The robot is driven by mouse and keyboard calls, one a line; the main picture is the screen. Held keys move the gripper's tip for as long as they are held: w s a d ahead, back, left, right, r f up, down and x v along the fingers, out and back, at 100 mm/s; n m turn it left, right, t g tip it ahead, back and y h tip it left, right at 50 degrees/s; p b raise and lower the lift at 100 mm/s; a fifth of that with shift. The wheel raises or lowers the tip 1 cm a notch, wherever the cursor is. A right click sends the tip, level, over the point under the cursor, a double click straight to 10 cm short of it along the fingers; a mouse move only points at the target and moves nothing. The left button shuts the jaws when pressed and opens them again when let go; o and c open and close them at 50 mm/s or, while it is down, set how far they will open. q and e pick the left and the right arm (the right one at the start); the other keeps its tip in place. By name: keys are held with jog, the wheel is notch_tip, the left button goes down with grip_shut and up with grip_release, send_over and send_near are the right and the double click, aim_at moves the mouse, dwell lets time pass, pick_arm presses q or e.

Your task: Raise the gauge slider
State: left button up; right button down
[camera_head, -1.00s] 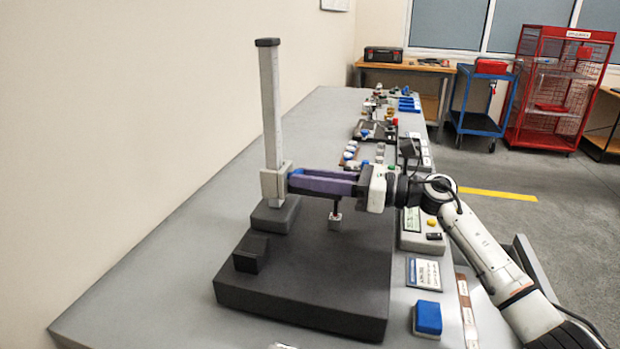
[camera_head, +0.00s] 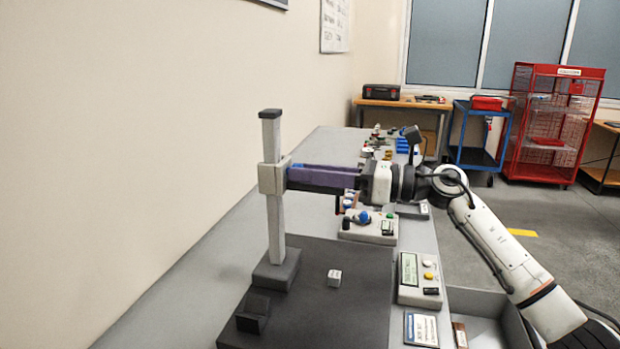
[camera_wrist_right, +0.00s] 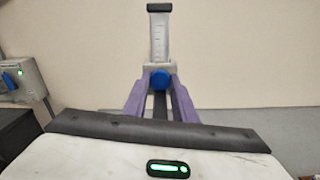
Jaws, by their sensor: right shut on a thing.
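The gauge slider (camera_head: 272,178) is a light grey block around an upright grey column (camera_head: 275,222). It sits in the column's upper part, with a gap above the column's foot. My right gripper (camera_head: 292,172), with purple fingers, reaches in from the right and meets the slider. In the right wrist view the fingers (camera_wrist_right: 159,82) close around a blue knob (camera_wrist_right: 158,78) in front of the column (camera_wrist_right: 159,38). The knob is hidden in the head view. A small white block (camera_head: 334,278) lies on the dark base plate (camera_head: 330,315). My left gripper is out of view.
A wall runs close along the left of the grey bench (camera_head: 215,245). A display box (camera_head: 416,278), a label card (camera_head: 421,329) and a control box (camera_head: 367,227) line the bench's right side. A dark angled block (camera_head: 253,312) stands on the plate.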

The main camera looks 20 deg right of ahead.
jog(key=c, duration=1.5)
grip_release()
jog(key=shift+o, duration=0.2)
jog(key=shift+f, duration=0.1)
jog(key=b+v, duration=0.3)
jog(key=v, duration=0.7)
jog(key=shift+s+d, duration=0.1)
jog(key=shift+s, duration=0.1)
